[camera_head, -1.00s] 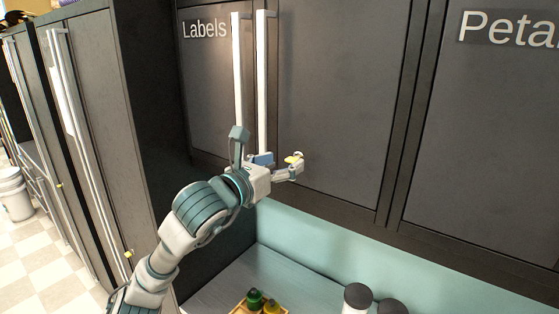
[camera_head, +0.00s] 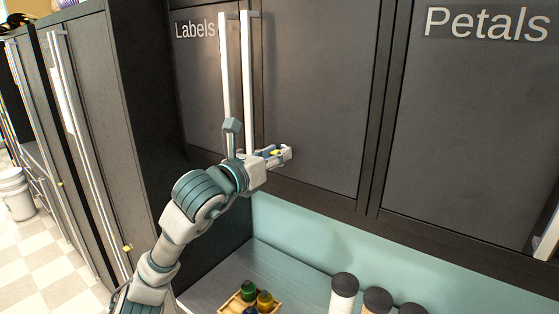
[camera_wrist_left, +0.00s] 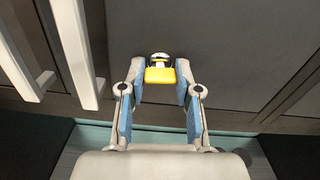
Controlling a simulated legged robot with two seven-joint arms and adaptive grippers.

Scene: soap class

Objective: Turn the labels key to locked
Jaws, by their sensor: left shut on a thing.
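The Labels cabinet (camera_head: 315,90) is dark grey with two tall white handles and the word "Labels" on its left door. The yellow key (camera_head: 275,152) is at the lower part of its right door, right of the handles. In the left wrist view the key (camera_wrist_left: 160,75) shows as a yellow tab below a round silver lock, between the fingertips. My left gripper (camera_head: 284,153) is shut on the key; it also shows in the left wrist view (camera_wrist_left: 160,78). I cannot tell the lock's state. My right gripper is not in view.
The white handles (camera_head: 236,80) stand close left of my left gripper. The Petals cabinet (camera_head: 475,140) is at the right. Below, a counter (camera_head: 215,285) holds a wooden tray with small bottles and several dark-lidded jars (camera_head: 344,290). A tall cabinet (camera_head: 95,130) stands left.

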